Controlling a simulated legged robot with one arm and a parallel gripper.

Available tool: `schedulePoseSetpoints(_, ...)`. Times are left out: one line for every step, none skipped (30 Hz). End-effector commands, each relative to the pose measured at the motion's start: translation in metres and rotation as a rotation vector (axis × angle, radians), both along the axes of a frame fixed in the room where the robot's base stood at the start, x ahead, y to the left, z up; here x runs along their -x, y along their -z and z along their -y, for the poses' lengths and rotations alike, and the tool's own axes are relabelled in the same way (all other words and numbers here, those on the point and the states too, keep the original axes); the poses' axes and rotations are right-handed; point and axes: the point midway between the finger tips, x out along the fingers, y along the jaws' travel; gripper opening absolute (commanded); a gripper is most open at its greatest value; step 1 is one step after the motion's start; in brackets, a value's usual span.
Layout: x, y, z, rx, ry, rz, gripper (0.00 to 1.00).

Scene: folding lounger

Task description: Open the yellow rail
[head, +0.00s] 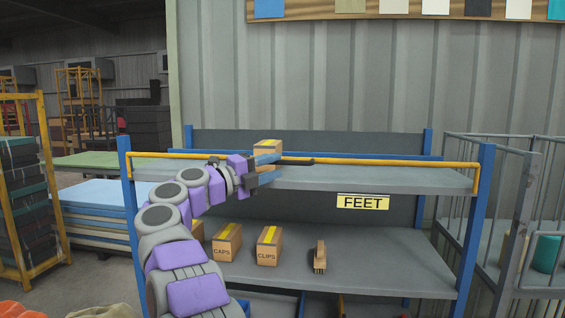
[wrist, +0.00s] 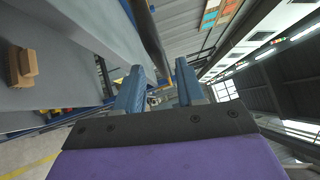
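The yellow rail (head: 390,163) runs across the front of the blue-and-grey rack's top shelf, with bent ends near both front posts. A dark sleeve-like part (head: 298,161) lies along it near the middle. My gripper (head: 280,168) is beside this dark part, at the left of it. In the wrist view, the two blue fingers of my gripper (wrist: 160,68) stand apart, with nothing clearly held. A dark bar (wrist: 147,32) runs from the top edge toward the gap between them. I cannot tell whether it touches a finger.
A carton (head: 267,146) stands on the top shelf behind my gripper. Cartons marked CAPS (head: 227,242) and CLIPS (head: 269,246) and a brush (head: 320,257) are on the lower shelf. A grey cage (head: 525,215) stands at right.

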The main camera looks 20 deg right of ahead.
Motion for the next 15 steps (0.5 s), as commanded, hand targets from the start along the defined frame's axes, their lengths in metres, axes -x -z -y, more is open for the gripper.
schedulePoseSetpoints(-0.001, -0.002, 0.009, -0.001, 0.004, 0.0, 0.38)
schedulePoseSetpoints(-0.001, -0.002, 0.013, 0.0, 0.005, 0.001, 0.38)
schedulePoseSetpoints(-0.003, -0.003, 0.019, 0.0, 0.005, 0.002, 0.38)
schedulePoseSetpoints(-0.004, -0.004, 0.022, 0.0, 0.004, 0.002, 0.38)
schedulePoseSetpoints(-0.004, -0.004, 0.025, 0.0, 0.002, 0.001, 0.38)
schedulePoseSetpoints(-0.005, -0.005, 0.028, 0.001, 0.0, 0.001, 0.38)
schedulePoseSetpoints(-0.006, -0.005, 0.03, 0.002, -0.001, 0.001, 0.38)
schedulePoseSetpoints(-0.006, -0.005, 0.032, 0.002, -0.001, 0.0, 0.38)
schedulePoseSetpoints(-0.007, -0.005, 0.034, 0.002, -0.001, 0.0, 0.38)
schedulePoseSetpoints(-0.007, -0.006, 0.036, 0.002, -0.001, 0.0, 0.38)
schedulePoseSetpoints(-0.007, -0.006, 0.037, 0.002, -0.001, 0.0, 0.38)
schedulePoseSetpoints(-0.007, -0.006, 0.038, 0.002, -0.001, 0.0, 0.38)
schedulePoseSetpoints(-0.007, -0.006, 0.038, 0.002, -0.001, 0.0, 0.38)
schedulePoseSetpoints(-0.007, -0.006, 0.038, 0.002, -0.001, 0.0, 0.38)
schedulePoseSetpoints(-0.007, -0.006, 0.038, 0.002, -0.001, 0.0, 0.38)
